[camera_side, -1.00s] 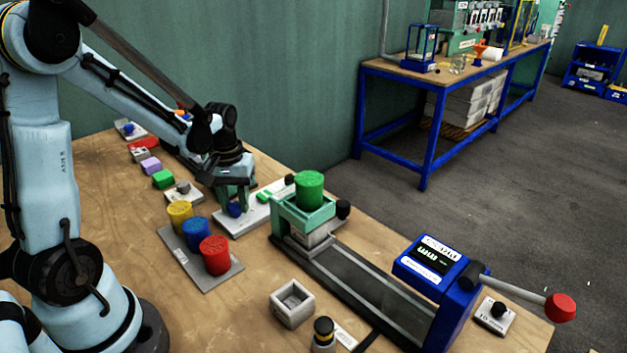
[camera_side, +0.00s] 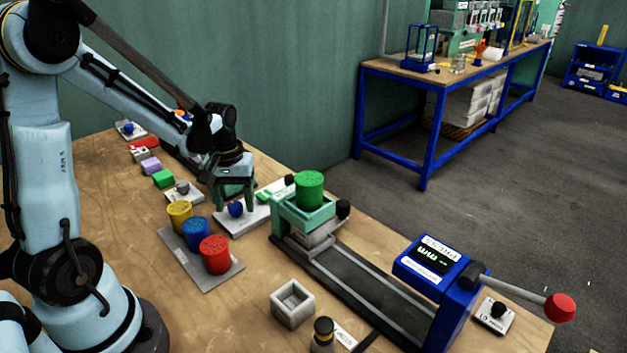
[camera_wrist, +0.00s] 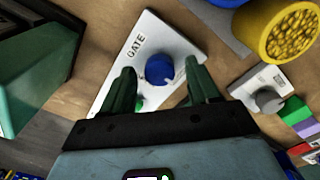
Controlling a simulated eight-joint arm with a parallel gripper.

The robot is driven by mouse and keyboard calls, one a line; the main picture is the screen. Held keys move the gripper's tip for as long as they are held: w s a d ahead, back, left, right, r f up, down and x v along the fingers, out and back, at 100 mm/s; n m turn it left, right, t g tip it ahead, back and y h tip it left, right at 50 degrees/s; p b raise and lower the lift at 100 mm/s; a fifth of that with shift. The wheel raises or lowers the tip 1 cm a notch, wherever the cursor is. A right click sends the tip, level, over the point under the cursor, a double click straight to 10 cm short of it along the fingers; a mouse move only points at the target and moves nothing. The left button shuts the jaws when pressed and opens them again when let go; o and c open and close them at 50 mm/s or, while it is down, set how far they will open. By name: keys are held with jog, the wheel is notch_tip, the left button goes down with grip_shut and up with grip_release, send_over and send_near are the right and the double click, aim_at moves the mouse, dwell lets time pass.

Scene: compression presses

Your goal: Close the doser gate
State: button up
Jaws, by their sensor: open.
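The white plate marked GATE (camera_wrist: 147,32) lies on the bench and carries a round blue knob (camera_wrist: 159,69). In the side view the same blue knob (camera_side: 236,209) stands on the plate, below my gripper (camera_side: 235,192). In the wrist view the green fingers of my gripper (camera_wrist: 161,76) are spread, one on each side of the knob, with gaps between them and it. A green piece (camera_side: 264,195) sits on the plate; in the wrist view it is partly hidden behind a finger.
The press (camera_side: 365,283) has a teal box (camera_side: 303,217) holding a green cylinder (camera_side: 309,189). A grey tray (camera_side: 190,262) with yellow, blue and red cylinders lies to the left of the press. A small grey knob plate (camera_wrist: 263,90) sits beside the gate plate.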

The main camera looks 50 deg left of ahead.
aim_at(235, 204)
notch_tip(235, 204, up, 12)
dwell(0.7)
jog(key=s+d+f+m+t, duration=0.1)
jog(key=d+m+t, duration=0.6)
jog(key=d, duration=0.7)
jog(key=shift+s+m, duration=0.8)
jog(key=shift+m, duration=0.3)
